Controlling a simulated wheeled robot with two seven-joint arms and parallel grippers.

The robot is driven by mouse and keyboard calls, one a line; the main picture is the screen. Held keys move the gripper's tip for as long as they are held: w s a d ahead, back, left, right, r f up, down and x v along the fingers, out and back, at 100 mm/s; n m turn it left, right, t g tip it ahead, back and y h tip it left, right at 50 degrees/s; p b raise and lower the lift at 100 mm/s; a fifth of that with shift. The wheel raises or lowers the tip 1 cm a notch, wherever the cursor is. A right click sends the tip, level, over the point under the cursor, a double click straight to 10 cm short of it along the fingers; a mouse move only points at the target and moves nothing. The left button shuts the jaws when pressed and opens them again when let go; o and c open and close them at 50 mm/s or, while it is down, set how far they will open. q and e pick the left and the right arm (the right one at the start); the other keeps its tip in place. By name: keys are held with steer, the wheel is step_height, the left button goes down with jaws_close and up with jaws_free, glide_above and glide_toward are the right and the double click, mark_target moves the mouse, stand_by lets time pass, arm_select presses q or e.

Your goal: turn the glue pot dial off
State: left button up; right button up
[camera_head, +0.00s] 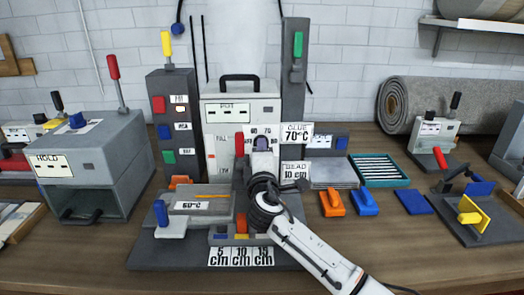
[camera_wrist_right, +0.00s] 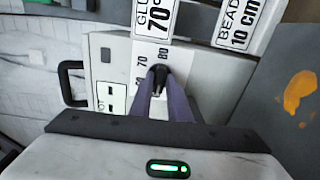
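The glue pot (camera_head: 213,115) is a white box with a black top handle and a POT label, in the middle of the bench. Its dial (camera_wrist_right: 158,74) is a small dark knob on the front face, with printed 60, 70 and 80 around it in the right wrist view. In the head view my right gripper (camera_head: 262,144) covers the dial. Its two purple-grey fingers (camera_wrist_right: 160,84) lie on either side of the knob, with no clear gap, and appear shut on it. Which mark the dial points to is hidden. My left gripper is in neither view.
GLUE 70°C (camera_head: 297,135) and BEAD 10 cm (camera_head: 295,170) cards stand right of the pot. A grey post with a green handle (camera_head: 298,45) rises behind. A grey fixture (camera_head: 160,250) lies in front. A HOLD box (camera_head: 95,160) stands left, a rolled rug (camera_head: 440,100) right.

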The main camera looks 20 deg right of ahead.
steer(key=shift+o, duration=1.3)
steer(key=shift+s, duration=0.1)
steer(key=v, duration=1)
steer(key=shift+b, duration=0.45)
steer(key=shift+s, duration=0.1)
